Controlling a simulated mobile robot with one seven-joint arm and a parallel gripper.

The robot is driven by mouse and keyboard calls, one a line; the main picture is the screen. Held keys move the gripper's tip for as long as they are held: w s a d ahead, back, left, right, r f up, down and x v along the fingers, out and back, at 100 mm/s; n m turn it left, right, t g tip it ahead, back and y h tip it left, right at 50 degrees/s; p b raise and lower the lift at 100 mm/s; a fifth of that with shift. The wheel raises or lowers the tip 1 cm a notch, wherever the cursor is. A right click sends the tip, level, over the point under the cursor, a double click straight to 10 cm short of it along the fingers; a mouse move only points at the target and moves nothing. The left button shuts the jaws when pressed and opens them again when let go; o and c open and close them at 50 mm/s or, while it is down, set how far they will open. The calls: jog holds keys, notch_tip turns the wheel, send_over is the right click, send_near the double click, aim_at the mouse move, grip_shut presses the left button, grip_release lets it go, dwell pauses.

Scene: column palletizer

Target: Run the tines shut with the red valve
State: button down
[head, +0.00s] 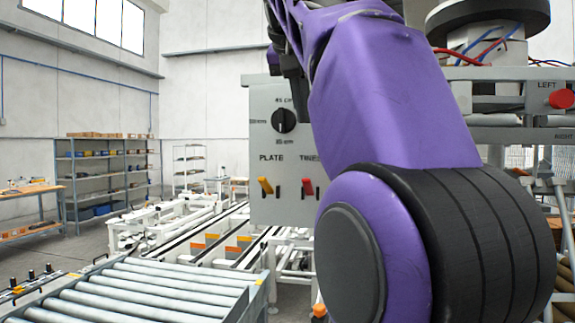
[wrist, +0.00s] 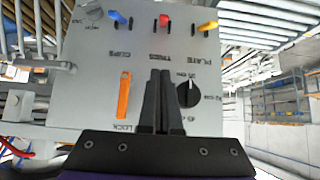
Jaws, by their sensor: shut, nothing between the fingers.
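The red valve (head: 307,187) is a small lever under the partly covered label TINES on a grey control panel (head: 262,212). It also shows in the wrist view (wrist: 164,20), where the panel appears upside down. My gripper (wrist: 161,72) is shut and empty in front of the panel, between the orange LOCK bar (wrist: 124,96) and the black knob (wrist: 188,94). Its fingertips appear below the red valve in the wrist view, apart from it. In the head view my purple arm hides the panel's right part. I cannot make out the tines.
A yellow valve (head: 265,186) under PLATE and a blue valve (wrist: 118,18) by CLIPS flank the red one. A roller conveyor (head: 150,290) lies at the lower left. A red button (head: 561,98) sits on a frame at right. Shelves (head: 105,170) stand far back.

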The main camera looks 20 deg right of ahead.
send_over(307, 179)
jog(key=w+d, duration=0.1)
jog(key=w, duration=0.1)
notch_tip(307, 179, down, 7)
jog(key=shift+w+d, duration=0.1)
jog(key=shift+d, duration=0.05)
jog(key=f, duration=0.1)
jog(key=s+a+f+b, duration=0.1)
jog(key=shift+s+f, duration=0.15)
jog(key=shift+f, duration=0.2)
jog(key=shift+s+f+b, duration=0.15)
jog(key=shift+f+b, duration=0.25)
jog(key=shift+a+f, duration=0.15)
jog(key=shift+f, duration=0.05)
